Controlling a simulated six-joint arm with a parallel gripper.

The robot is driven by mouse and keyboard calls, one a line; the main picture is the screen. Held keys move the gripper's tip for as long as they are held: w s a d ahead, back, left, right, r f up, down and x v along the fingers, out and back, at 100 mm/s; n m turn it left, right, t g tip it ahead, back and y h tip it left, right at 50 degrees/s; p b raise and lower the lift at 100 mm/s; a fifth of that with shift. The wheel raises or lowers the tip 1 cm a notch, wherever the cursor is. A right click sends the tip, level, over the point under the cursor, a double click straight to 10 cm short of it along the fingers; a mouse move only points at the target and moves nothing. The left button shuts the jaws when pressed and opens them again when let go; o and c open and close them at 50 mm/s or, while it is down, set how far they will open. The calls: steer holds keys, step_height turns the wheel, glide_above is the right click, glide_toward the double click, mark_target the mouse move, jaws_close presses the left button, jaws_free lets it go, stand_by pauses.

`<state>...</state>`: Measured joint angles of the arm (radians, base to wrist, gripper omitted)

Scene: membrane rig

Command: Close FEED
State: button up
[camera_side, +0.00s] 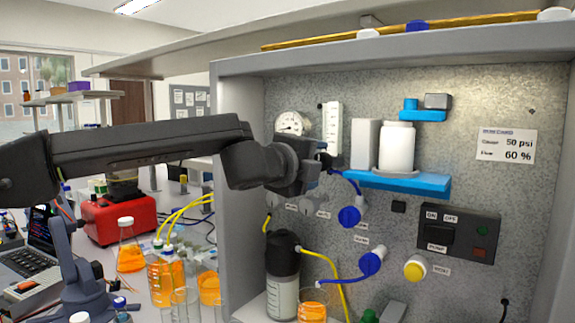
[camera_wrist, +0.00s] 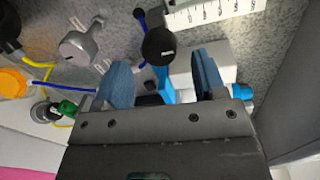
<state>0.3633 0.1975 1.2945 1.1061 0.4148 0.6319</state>
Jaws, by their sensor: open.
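The panel carries two blue round knobs, an upper one (camera_side: 349,216) and a lower one (camera_side: 371,263), and grey valve handles (camera_side: 308,205) to their left. The labels beside them are too small to read, so I cannot tell which is FEED. My gripper (camera_side: 322,162) is close to the panel, above the grey handles and upper blue knob. In the wrist view its two blue fingers (camera_wrist: 162,72) are apart, with nothing clearly gripped. A black round cap (camera_wrist: 158,46) shows between and beyond the fingertips. A grey knob (camera_wrist: 78,48) is to their left.
A blue shelf (camera_side: 400,183) with a white container (camera_side: 397,147) stands right of my gripper. The gauge (camera_side: 291,124) and flow meter (camera_side: 333,130) are close by. A black-capped bottle (camera_side: 283,275), yellow and blue tubes, and an orange beaker (camera_side: 312,307) are below. The pump switch box (camera_side: 458,234) is right.

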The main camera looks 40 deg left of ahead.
steer(key=s, duration=0.9)
steer(key=shift+s+r, duration=0.2)
steer(key=shift+r, duration=0.25)
steer(key=s+a+f+n+g+y, duration=0.2)
steer(key=s+a+f+n+g, duration=0.1)
steer(key=s+a+f+n, duration=0.35)
steer(key=s+a+f+n+g+h, duration=0.1)
steer(key=s+a+f+n+g, duration=0.1)
steer(key=s+f+n+g, duration=0.2)
steer(key=s+a+f+n+g+h, duration=0.1)
steer(key=s+a+f+n+g, duration=0.2)
steer(key=s+f+n, duration=0.6)
steer(key=s+f+g, duration=0.1)
steer(key=s+f, duration=0.3)
steer(key=s, duration=0.1)
steer(key=shift+s, duration=0.2)
steer(key=shift+a, duration=0.1)
